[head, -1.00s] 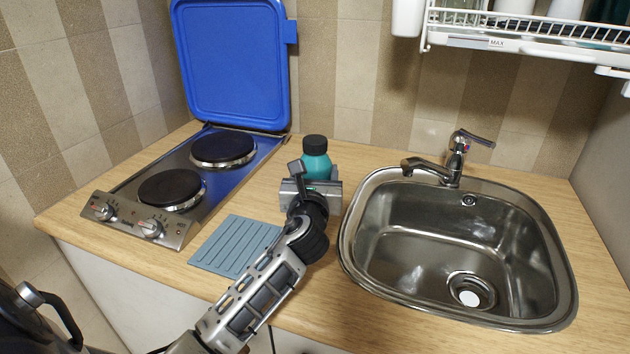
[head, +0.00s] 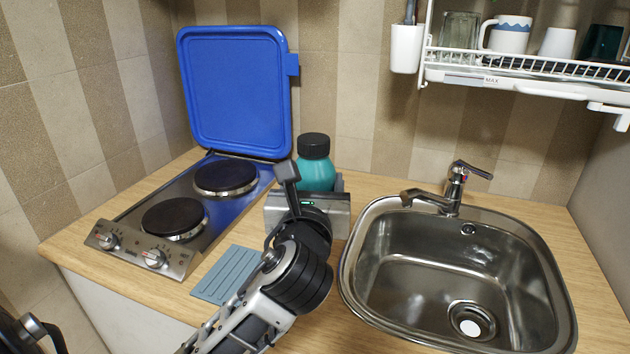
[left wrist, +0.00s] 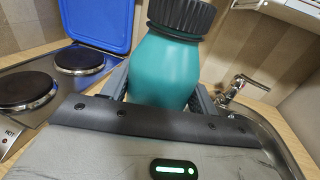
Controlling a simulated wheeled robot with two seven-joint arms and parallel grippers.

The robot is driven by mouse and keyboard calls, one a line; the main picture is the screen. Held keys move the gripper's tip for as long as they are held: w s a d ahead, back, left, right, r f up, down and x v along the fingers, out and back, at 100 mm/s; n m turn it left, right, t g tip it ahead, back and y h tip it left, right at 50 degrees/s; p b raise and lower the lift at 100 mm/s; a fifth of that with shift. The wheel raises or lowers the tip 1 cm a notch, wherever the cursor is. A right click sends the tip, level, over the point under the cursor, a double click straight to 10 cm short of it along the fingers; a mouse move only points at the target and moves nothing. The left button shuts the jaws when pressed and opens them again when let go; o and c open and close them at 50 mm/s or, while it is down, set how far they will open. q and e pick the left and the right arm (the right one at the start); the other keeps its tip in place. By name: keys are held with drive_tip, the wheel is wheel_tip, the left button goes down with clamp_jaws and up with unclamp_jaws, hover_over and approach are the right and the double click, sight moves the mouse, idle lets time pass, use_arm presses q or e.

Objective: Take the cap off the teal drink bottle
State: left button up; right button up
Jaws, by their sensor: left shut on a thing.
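The teal drink bottle (head: 316,174) stands upright on the wooden counter between the hob and the sink. Its black ribbed cap (head: 314,146) is on top. In the left wrist view the bottle (left wrist: 166,70) and the cap (left wrist: 183,16) fill the upper middle, with the cap's top cut off by the frame. My left gripper (head: 322,186) is shut on the bottle's body, below the cap, with a finger on each side. Its palm hides the lower part of the bottle. My right gripper is not in view.
The hob (head: 190,215) with two black plates is on the left, its blue lid (head: 235,90) raised. A blue-grey ribbed mat (head: 228,275) lies in front. The sink (head: 460,265) and tap (head: 450,190) are right. A rack (head: 520,78) with cups hangs at upper right.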

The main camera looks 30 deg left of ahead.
use_arm(q)
drive_tip(key=shift+s+d+r, duration=0.3)
drive_tip(key=shift+s+d, duration=0.05)
drive_tip(key=shift+s, duration=0.2)
drive_tip(key=shift+s+d+r, duration=0.3)
drive_tip(key=shift+s, duration=0.25)
drive_tip(key=o, duration=0.3)
drive_tip(key=c, duration=0.7)
drive_tip(key=shift+o, duration=0.2)
